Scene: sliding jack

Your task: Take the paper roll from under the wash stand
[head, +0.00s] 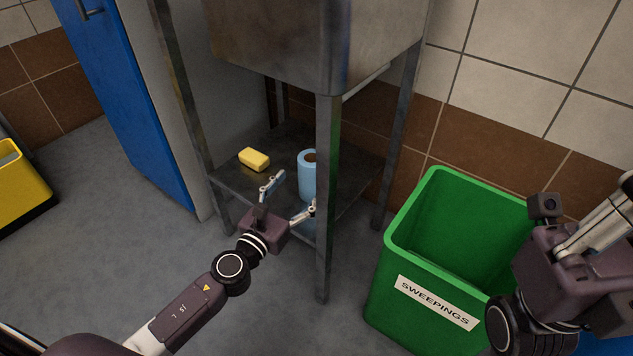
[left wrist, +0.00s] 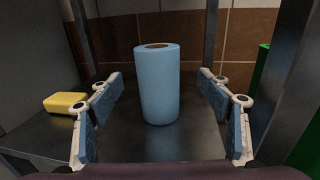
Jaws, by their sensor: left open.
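The blue paper roll (head: 307,178) stands upright on the low shelf of the metal wash stand (head: 327,190), partly behind a front leg in the head view. In the left wrist view the roll (left wrist: 158,85) stands ahead, centred between the fingers. My left gripper (head: 292,198) is open and empty, at the front of the shelf and short of the roll. Its two fingers (left wrist: 160,120) are spread wide on either side, not touching the roll. My right gripper shows at the right edge of the head view, over the green bin; its fingertips are not visible.
A yellow sponge-like block (head: 254,159) lies on the shelf left of the roll. The stand's legs flank the shelf opening. A green bin (head: 420,255) labelled SWEEPINGS stands to the right. A blue door (head: 130,90) and a yellow container (head: 22,185) are at left.

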